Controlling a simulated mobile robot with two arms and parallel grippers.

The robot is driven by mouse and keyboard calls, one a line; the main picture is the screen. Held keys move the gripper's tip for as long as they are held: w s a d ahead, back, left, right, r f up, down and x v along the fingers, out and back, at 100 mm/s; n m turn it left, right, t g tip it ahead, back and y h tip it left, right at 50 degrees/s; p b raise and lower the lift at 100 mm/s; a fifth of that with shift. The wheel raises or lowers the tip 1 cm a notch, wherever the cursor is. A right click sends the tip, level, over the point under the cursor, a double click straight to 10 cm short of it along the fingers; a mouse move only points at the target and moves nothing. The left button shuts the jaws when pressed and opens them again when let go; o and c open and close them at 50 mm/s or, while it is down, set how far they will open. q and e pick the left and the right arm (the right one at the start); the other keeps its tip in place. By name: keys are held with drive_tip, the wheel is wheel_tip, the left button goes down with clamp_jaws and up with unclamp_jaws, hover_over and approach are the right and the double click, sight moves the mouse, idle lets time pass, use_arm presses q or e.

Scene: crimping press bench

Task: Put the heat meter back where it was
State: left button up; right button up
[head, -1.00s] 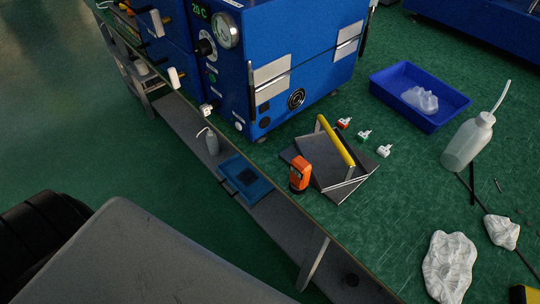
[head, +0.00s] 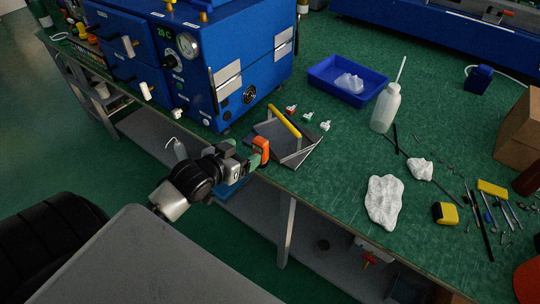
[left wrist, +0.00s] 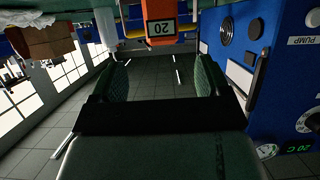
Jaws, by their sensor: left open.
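The heat meter, an orange and dark handheld device (head: 261,150), stands upright at the left corner of the grey metal plate with the yellow handle (head: 284,121). In the left wrist view its orange body (left wrist: 160,10) carries a display reading 20. My left gripper (head: 250,157) has come in from the left and is right beside the meter, overlapping its left side in the head view. In the left wrist view the two green-padded fingers (left wrist: 161,72) are apart with nothing between them, and the meter appears beyond their tips. My right gripper is not in view.
A blue machine (head: 215,70) with a gauge stands behind the meter. Small connectors (head: 308,117), a blue tray (head: 320,76), a squeeze bottle (head: 385,108) and crumpled white cloths (head: 383,200) lie to the right. The bench's front edge is close to the gripper.

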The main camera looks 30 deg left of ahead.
sight(264, 140)
use_arm(q)
drive_tip(key=x, duration=1.1)
drive_tip(key=shift+a+f, duration=0.15)
drive_tip(key=shift+s, duration=0.15)
drive_tip(key=c, duration=1.1)
drive_tip(key=shift+c, duration=0.2)
